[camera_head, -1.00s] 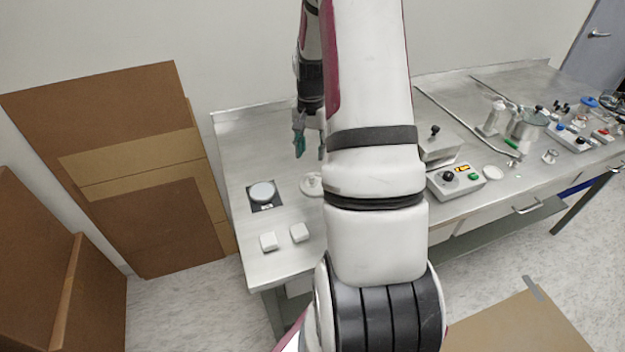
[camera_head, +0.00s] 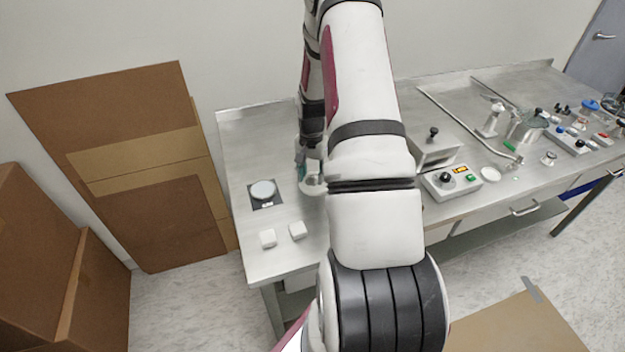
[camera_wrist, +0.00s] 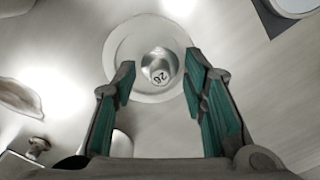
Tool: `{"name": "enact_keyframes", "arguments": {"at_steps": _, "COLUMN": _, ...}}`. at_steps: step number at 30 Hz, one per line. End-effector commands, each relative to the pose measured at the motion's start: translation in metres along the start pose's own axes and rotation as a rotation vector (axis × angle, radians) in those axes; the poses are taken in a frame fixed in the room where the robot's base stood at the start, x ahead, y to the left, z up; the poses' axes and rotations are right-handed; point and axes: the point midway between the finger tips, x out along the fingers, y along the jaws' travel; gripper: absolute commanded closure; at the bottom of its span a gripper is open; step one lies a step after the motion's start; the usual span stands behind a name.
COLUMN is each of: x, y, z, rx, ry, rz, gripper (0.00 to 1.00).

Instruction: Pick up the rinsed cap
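A small round metallic piece marked "28", which looks like the cap (camera_wrist: 160,66), sits in the middle of a pale round dish (camera_wrist: 118,50) in the wrist view. My gripper (camera_wrist: 160,84) is open, its two teal fingers apart on either side of the cap's near edge. I see no contact between the fingers and the cap. In the head view the dish (camera_head: 312,187) shows on the left part of the steel bench, and my gripper (camera_head: 308,168) is just above it, partly hidden by my arm. The cap cannot be made out there.
On the steel bench (camera_head: 250,140), a pale disc on a dark square (camera_head: 263,190) lies left of the dish. A control box (camera_head: 452,181) and other apparatus stand to the right. Cardboard sheets (camera_head: 130,150) lean left.

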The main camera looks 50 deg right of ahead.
Motion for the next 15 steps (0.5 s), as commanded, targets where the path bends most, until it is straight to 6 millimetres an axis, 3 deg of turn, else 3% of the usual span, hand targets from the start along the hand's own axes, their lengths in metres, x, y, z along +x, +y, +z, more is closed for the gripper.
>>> {"name": "enact_keyframes", "arguments": {"at_steps": 3, "x": -0.0001, "y": -0.0003, "z": 0.0, "rx": -0.001, "ry": 0.0, "rz": 0.0, "gripper": 0.6}}
{"name": "enact_keyframes", "arguments": {"at_steps": 9, "x": -0.0002, "y": -0.0001, "z": 0.0002, "rx": -0.001, "ry": 0.0, "rz": 0.0, "gripper": 1.0}}
{"name": "enact_keyframes", "arguments": {"at_steps": 15, "x": -0.0003, "y": -0.0001, "z": 0.0001, "rx": -0.001, "ry": 0.0, "rz": 0.0, "gripper": 1.0}}
